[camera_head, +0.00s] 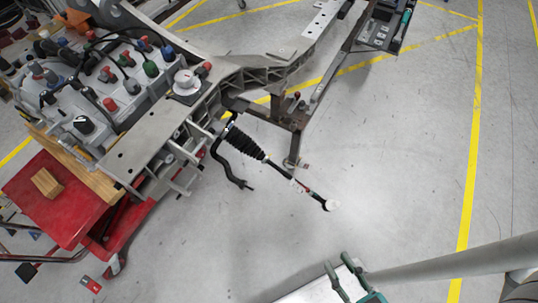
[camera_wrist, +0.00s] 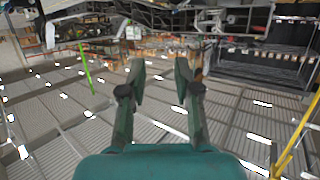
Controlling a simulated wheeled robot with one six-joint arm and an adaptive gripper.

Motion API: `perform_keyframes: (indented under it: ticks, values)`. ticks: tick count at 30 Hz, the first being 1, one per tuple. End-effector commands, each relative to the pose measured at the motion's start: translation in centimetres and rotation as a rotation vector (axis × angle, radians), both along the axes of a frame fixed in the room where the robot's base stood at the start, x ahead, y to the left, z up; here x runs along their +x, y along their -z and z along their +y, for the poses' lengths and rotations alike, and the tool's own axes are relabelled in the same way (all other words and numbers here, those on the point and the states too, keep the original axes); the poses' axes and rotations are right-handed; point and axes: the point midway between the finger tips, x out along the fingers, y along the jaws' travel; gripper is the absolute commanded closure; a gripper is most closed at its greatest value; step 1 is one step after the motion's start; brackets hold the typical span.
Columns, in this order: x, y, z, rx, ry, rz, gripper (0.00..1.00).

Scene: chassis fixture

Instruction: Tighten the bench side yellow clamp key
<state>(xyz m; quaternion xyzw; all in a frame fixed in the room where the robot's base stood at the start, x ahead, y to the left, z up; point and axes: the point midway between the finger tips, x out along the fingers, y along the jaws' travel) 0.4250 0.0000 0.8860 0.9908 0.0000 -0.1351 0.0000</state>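My gripper (camera_head: 338,262) is at the bottom of the head view, over bare floor and well apart from the chassis fixture. In the wrist view my gripper (camera_wrist: 160,72) has its two teal fingers spread, with nothing between them. The grey metal chassis fixture (camera_head: 143,146) stands at the upper left of the head view. A rod with a black ribbed boot (camera_head: 245,143) sticks out from it toward the lower right. I cannot make out a yellow clamp key in either view.
A grey block with several coloured knobs (camera_head: 150,68) sits at the upper left, beside a red cart (camera_head: 52,215). A dark steel stand (camera_head: 297,118) supports the fixture. Yellow lines (camera_head: 471,150) mark the floor. The floor at centre right is clear. Shelves (camera_wrist: 265,72) show in the wrist view.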

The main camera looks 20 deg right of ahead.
Motion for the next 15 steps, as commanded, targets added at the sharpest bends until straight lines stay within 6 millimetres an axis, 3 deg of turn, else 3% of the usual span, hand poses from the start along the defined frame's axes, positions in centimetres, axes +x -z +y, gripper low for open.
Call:
perform_keyframes:
  ticks: [3, 6, 11, 15]
  values:
    - [0.0, 0.0, 0.0, 0.0, 0.0, 0.0, 0.68]
    - [0.2, 0.1, 0.0, 0.0, 0.001, 0.002, 0.46]
    - [1.8, 2.1, -0.2, -0.003, 0.012, 0.038, 0.46]
    - [4.7, 5.5, -0.4, -0.01, 0.023, 0.112, 0.46]
